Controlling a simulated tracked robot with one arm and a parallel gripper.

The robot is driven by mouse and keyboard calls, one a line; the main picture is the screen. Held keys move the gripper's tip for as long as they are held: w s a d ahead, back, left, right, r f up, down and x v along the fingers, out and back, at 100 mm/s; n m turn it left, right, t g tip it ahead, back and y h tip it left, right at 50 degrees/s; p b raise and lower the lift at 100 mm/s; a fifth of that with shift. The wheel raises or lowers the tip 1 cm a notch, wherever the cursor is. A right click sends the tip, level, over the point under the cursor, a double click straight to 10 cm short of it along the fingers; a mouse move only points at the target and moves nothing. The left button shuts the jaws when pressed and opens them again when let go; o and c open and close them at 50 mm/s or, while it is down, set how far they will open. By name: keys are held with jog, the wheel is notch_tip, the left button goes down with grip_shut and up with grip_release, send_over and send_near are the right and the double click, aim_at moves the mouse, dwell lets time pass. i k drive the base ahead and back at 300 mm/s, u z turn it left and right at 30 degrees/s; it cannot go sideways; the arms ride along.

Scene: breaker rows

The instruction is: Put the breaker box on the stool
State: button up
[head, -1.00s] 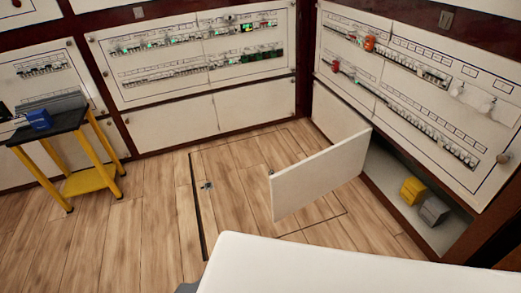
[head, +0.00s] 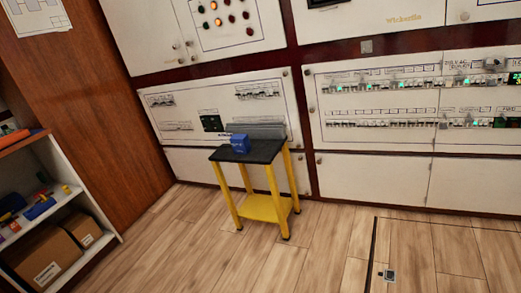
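The stool (head: 262,150) has a black top, yellow legs and a yellow lower shelf (head: 265,208). It stands upright on the floor left of the middle, in front of the wall panels. I cannot tell whether the blue box is the breaker box. My gripper is not in view.
A white shelf unit (head: 105,222) with cardboard boxes (head: 45,258) and small tools stands at the left, beside a brown wooden panel (head: 90,80). Breaker panels (head: 385,105) line the back wall. The wood floor (head: 320,245) before the stool is clear. A floor hatch edge (head: 371,255) lies at the right.

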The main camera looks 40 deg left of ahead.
aim_at(265, 150)
jog(key=u, duration=0.1)
jog(key=i, duration=1.05)
jog(key=u, duration=0.5)
jog(key=i, duration=2.1)
jog(key=u, duration=0.2)
